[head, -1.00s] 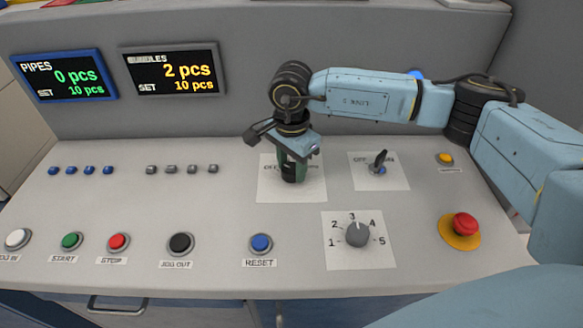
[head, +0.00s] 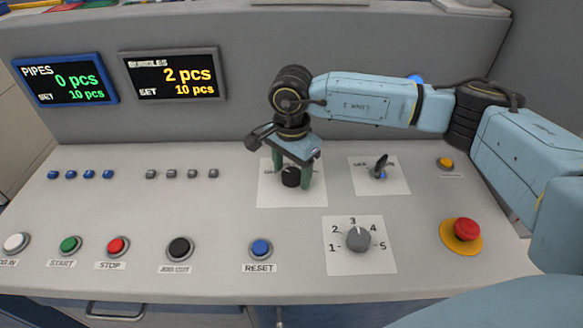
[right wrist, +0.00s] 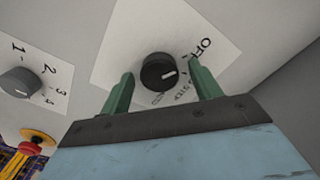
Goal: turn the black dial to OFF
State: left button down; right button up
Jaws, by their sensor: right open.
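The black dial (head: 291,178) stands on a white label plate (head: 268,195) in the middle of the panel. In the right wrist view the dial (right wrist: 157,73) shows a white pointer mark facing right, below the word OFF and above other small, unclear lettering. My right gripper (head: 291,174) is open above the plate, with one green finger on each side of the dial. In the right wrist view the fingers (right wrist: 161,76) stand apart from it, with gaps showing. My left gripper is out of view.
A lever switch (head: 379,169) stands right of the dial, with a grey numbered knob (head: 358,237) nearer the front. A red emergency button (head: 466,230) is at the right. Blue reset button (head: 260,249) and several others line the front. Two displays (head: 173,73) stand behind.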

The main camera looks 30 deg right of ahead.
aim_at(292, 173)
notch_tip(292, 173, up, 13)
jog(key=shift+r+p, duration=0.2)
jog(key=shift+p, duration=0.1)
dwell(0.6)
